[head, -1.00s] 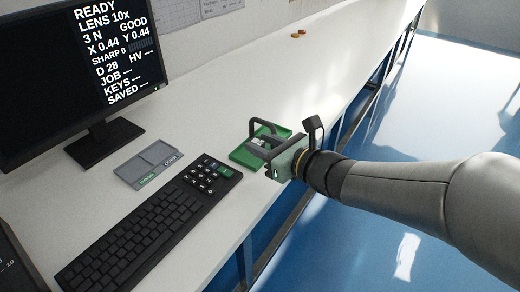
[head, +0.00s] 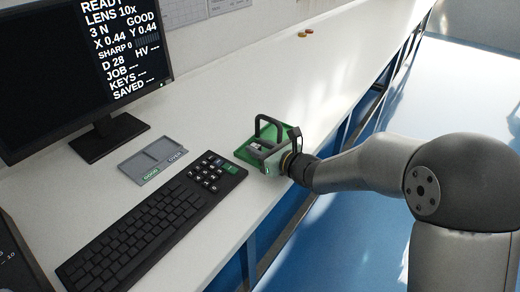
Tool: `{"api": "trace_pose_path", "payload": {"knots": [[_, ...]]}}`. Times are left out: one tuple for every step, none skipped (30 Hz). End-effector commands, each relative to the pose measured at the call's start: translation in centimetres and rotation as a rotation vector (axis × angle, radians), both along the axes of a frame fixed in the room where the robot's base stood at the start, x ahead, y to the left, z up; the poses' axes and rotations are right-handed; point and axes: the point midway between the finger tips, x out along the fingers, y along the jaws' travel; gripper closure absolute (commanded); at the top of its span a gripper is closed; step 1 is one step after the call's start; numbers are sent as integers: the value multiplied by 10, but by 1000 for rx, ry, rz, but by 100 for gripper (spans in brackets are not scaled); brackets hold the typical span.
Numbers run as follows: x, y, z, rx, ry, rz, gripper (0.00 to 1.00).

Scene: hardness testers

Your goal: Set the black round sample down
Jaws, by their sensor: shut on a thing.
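My gripper (head: 257,141) is over the green tray (head: 290,131) near the front edge of the bench. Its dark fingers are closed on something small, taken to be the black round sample. The fingers and the gripper body mostly hide it, so its outline and its height above the tray cannot be made out. A small pale patch shows between the fingers. The green tray lies flat on the white bench, partly covered by my gripper.
A black keyboard (head: 140,228) with a keypad (head: 213,172) lies left of the tray. A grey two-part plate marked GOOD and OVER (head: 153,160) lies behind it. A monitor (head: 85,75) stands at the left. Small orange-brown pieces (head: 305,33) lie far back. The bench between is clear.

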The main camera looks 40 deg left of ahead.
Motion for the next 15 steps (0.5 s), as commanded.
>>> {"api": "trace_pose_path", "payload": {"knots": [[0,0,-2,1,-1,0,90],[0,0,-2,1,-1,0,90],[0,0,-1,1,-1,0,90],[0,0,-1,1,-1,0,90],[0,0,-1,1,-1,0,90],[0,0,-1,1,-1,0,90],[0,0,-1,1,-1,0,90],[0,0,-2,1,-1,0,90],[0,0,-3,1,-1,0,90],[0,0,-5,1,-1,0,90],[0,0,-5,1,-1,0,90],[0,0,-6,1,-1,0,90],[0,0,-7,1,-1,0,90],[0,0,-8,1,-1,0,90],[0,0,-9,0,0,0,90]]}}
